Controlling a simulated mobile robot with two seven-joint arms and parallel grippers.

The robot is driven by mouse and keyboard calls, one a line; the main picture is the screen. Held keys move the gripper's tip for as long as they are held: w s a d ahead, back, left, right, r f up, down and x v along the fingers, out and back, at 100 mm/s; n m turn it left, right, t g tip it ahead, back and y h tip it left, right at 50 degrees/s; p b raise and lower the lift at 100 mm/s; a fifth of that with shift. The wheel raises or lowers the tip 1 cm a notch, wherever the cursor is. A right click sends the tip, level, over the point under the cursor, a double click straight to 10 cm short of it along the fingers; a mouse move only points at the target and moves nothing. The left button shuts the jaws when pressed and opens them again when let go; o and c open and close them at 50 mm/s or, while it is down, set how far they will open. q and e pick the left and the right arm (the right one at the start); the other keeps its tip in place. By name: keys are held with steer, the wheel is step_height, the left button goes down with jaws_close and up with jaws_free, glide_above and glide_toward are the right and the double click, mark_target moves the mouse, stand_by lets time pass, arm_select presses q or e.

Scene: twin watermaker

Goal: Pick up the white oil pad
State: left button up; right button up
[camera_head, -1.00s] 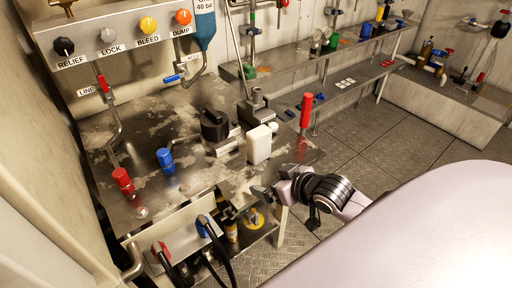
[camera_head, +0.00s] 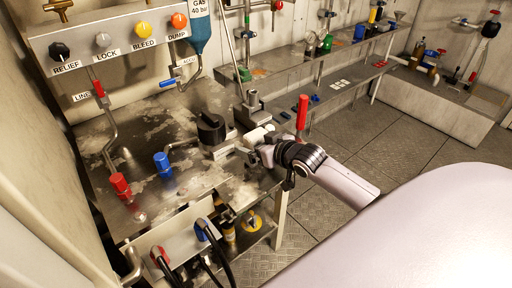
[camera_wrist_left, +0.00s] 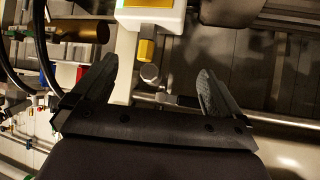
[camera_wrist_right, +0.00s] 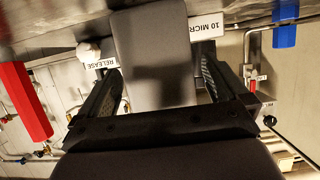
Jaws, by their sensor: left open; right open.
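The white oil pad (camera_head: 256,136) stands on the metal bench in the head view, partly hidden by my right gripper (camera_head: 246,150). A pale grey block, which looks like the pad (camera_wrist_right: 155,55) in shade, fills much of the space between the fingers in the right wrist view. My right gripper (camera_wrist_right: 160,88) is open, one finger on each side of it, with visible gaps; I cannot tell the depth. My left gripper (camera_wrist_left: 155,75) is open and empty in its wrist view, and is not seen in the head view.
A red lever (camera_head: 302,112) rises to the right. A label reading "RELEASE" (camera_wrist_right: 99,64) is near the pad. The floor at right is clear.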

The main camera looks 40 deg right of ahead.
steer(key=shift+w+f, duration=0.15)
steer(key=shift+w, duration=0.2)
steer(key=c, duration=1)
steer(key=shift+c, duration=0.2)
step_height(320, 180, up, 20)
steer(key=p, duration=0.1)
steer(key=shift+a, duration=0.1)
